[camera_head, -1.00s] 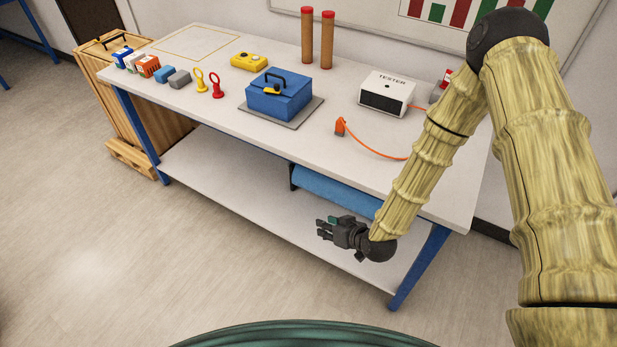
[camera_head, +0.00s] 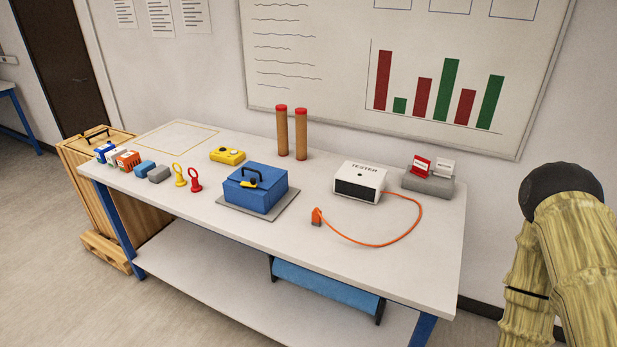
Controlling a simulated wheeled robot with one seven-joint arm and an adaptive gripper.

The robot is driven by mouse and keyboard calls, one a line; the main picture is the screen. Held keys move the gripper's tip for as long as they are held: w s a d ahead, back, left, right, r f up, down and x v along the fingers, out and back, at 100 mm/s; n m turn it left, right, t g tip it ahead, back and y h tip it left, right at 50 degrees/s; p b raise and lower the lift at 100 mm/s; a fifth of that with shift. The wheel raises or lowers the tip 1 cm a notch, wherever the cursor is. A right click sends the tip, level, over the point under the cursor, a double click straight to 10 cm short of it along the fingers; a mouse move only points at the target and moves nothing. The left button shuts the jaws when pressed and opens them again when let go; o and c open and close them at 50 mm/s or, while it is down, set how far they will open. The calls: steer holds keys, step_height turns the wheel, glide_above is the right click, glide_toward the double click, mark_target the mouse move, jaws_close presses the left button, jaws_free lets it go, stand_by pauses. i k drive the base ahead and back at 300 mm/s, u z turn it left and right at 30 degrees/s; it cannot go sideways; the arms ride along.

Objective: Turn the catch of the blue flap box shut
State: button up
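The blue flap box (camera_head: 262,201) stands on a grey mat (camera_head: 288,212) near the middle of the workbench. Its lid looks down, with a dark handle on top. A small yellow catch (camera_head: 249,184) shows at the upper front edge, lying roughly sideways. It is too small to tell exactly how it is turned. My gripper is out of the picture; only part of my arm shows at the lower right, apart from the box.
Left of the box on the bench (camera_head: 330,265) are red and yellow ring-topped pieces, small blocks and a yellow device (camera_head: 228,156). Two tall brown tubes (camera_head: 301,135) stand behind. Right are the tester (camera_head: 360,183) and its orange cable (camera_head: 415,225). The front right bench top is clear.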

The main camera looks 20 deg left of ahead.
mark_target(252, 183)
steer(key=z, duration=0.35)
steer(key=i, duration=0.25)
steer(key=u, duration=1.65)
